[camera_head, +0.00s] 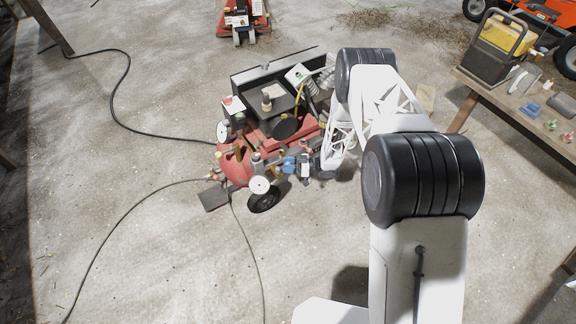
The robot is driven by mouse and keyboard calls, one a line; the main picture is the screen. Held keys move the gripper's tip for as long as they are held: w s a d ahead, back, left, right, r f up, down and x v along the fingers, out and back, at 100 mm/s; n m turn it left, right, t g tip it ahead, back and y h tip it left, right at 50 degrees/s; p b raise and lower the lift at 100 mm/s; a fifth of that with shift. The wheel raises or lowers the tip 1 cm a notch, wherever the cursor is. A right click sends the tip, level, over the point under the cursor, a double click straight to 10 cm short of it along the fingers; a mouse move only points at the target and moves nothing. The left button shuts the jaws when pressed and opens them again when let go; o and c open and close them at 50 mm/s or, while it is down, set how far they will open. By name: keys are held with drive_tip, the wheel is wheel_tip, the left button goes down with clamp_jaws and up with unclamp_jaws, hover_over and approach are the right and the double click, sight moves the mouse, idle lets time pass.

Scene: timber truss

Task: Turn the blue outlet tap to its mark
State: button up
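The blue outlet tap (289,164) is a small blue shape on the front right side of a red wheeled machine (236,168) that looks like an air compressor. My arm reaches in from the lower right, and its end comes down at the right of the tap. My gripper (305,168) is small and dark in this view, right beside the tap. I cannot tell whether its fingers touch the tap or are around it. The tap's mark is too small to make out, and so is the tap's exact angle.
Two white round gauges (260,185) stand out from the machine, with a black wheel (264,200) below one. Black hoses or cables (128,75) cross the concrete floor. A wooden bench (510,105) with tools stands at the right. The floor left of the machine is mostly clear.

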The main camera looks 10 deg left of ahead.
drive_tip(key=o, duration=0.4)
drive_tip(key=shift+w+a, duration=0.1)
drive_tip(key=v, duration=0.8)
idle(0.4)
drive_tip(key=shift+r, duration=0.1)
